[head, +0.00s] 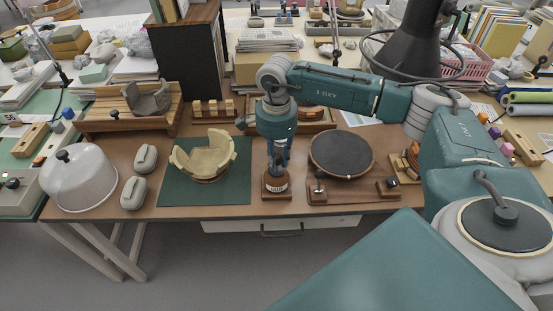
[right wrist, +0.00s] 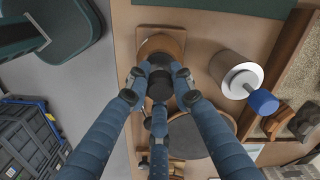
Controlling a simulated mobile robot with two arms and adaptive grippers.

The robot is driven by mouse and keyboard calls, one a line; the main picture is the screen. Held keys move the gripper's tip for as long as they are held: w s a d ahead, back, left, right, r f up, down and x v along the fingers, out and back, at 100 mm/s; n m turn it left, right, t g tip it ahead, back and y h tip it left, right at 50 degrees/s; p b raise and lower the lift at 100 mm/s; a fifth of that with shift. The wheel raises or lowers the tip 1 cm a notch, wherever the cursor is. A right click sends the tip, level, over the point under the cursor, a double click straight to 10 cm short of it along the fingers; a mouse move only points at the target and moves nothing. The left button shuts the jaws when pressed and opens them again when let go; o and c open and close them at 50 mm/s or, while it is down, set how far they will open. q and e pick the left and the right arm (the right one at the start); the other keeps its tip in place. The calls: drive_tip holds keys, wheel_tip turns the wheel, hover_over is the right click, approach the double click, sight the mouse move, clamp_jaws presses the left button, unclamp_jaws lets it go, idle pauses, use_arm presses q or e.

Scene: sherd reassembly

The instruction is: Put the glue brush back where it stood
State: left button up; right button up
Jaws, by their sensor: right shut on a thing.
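My right gripper (head: 277,168) points down, its blue fingers shut on a dark, thick-handled thing that I take to be the glue brush. In the right wrist view the gripper (right wrist: 160,80) closes around this dark glue brush (right wrist: 159,88). Directly below is a small wooden stand (head: 276,188) with a pale label, on the table's front part; it also shows in the right wrist view (right wrist: 173,33). The fingers hide the brush's lower end, so I cannot tell whether it touches the stand. My left gripper is not in view.
A dark round turntable (head: 341,153) stands to the right, a green mat (head: 235,187) with a cream, partly assembled vessel (head: 205,157) to the left. A pale cylinder with a blue-tipped handle (right wrist: 262,101) stands close behind the gripper. The table's front edge is near.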

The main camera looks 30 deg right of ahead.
idle(0.4)
drive_tip(key=o, duration=0.9)
wheel_tip(320, 180, up, 12)
drive_tip(key=shift+f, duration=0.1)
